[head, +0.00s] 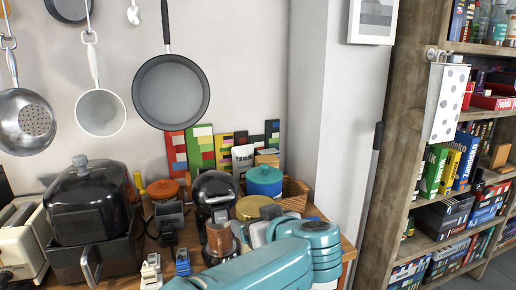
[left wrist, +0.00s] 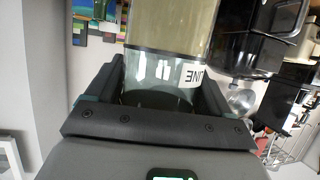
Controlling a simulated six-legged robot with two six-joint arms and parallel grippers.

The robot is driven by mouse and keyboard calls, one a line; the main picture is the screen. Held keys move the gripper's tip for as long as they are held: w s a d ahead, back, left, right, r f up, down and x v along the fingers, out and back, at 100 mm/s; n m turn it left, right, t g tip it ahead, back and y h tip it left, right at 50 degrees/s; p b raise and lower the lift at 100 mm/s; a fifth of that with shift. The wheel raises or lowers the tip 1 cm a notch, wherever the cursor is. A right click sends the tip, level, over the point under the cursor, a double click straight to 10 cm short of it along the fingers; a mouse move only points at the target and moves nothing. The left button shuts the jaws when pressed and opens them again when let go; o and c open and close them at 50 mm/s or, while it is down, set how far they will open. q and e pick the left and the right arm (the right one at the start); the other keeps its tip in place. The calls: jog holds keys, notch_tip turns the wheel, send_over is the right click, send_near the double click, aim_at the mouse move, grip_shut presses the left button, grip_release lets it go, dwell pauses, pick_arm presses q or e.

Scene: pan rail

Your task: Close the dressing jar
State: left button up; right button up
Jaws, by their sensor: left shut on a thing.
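In the left wrist view my left gripper (left wrist: 165,85) is shut on a clear greenish jar (left wrist: 148,72), with one dark finger on each side. The jar has a dark band, an olive-beige part beyond it and a white label with letters turned over. The jar's far end runs out of the picture, so I cannot tell whether its lid is on. In the head view my teal arm covers the front of the counter, and I cannot make out its fingers clearly. My right gripper is not in view.
A black cooker (head: 95,205) stands at the left of the crowded wooden counter. A blue lidded pot (head: 264,181) and a wicker basket (head: 294,196) stand at the back. A pan (head: 171,92) hangs above. A full shelf (head: 400,150) stands at the right.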

pick_arm(q)
jog(key=shift+s+a+r, duration=0.1)
jog(key=shift+s+a, duration=0.15)
jog(key=shift+a, duration=0.05)
jog(key=a, duration=0.3)
jog(key=shift+s, duration=0.3)
jog(key=w+a+f+m+t+h, duration=0.1)
jog(key=a+f+m+h, duration=0.25)
jog(key=a+f, duration=1.2)
jog(key=s+a+f+m+h, duration=0.1)
jog(key=s+f+m+h, duration=0.15)
jog(key=s+f, duration=0.4)
jog(key=s+d+f+m+g+h, duration=0.1)
jog(key=s+d+f+m+h, duration=0.2)
jog(key=d, duration=0.4)
jog(key=s+d+f+m+g+h, duration=0.1)
jog(key=s+d+f+m+h, duration=0.3)
jog(key=d, duration=0.4)
jog(key=shift+f+g+h, duration=0.3)
jog(key=shift+f+h, duration=0.6)
jog(key=shift+f, duration=0.05)
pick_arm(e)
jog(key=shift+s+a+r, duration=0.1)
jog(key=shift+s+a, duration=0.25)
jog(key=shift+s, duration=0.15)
